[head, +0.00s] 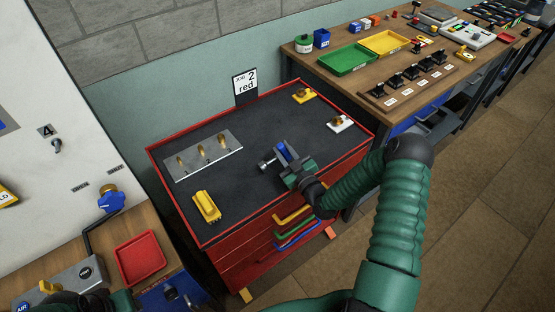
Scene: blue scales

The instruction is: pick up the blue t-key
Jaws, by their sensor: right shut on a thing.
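The blue t-key (283,149) is between the jaws of my right gripper (280,157), over the dark top of the red cabinet. Only part of its blue body shows; the fingers hide the rest. A short metallic piece (265,164) sticks out left of the jaws, and I cannot tell whether it belongs to the key. I cannot tell whether the key still touches the cabinet top. Part of my left arm and gripper (122,300) shows at the bottom left edge, too cut off to read its jaws.
The red cabinet top (240,200) holds a grey plate with brass fittings (203,155), a yellow block (206,207) and two small brass-topped parts at the back right. A sign (245,84) stands behind. A workbench with green and yellow trays is right; a red tray (140,257) is left.

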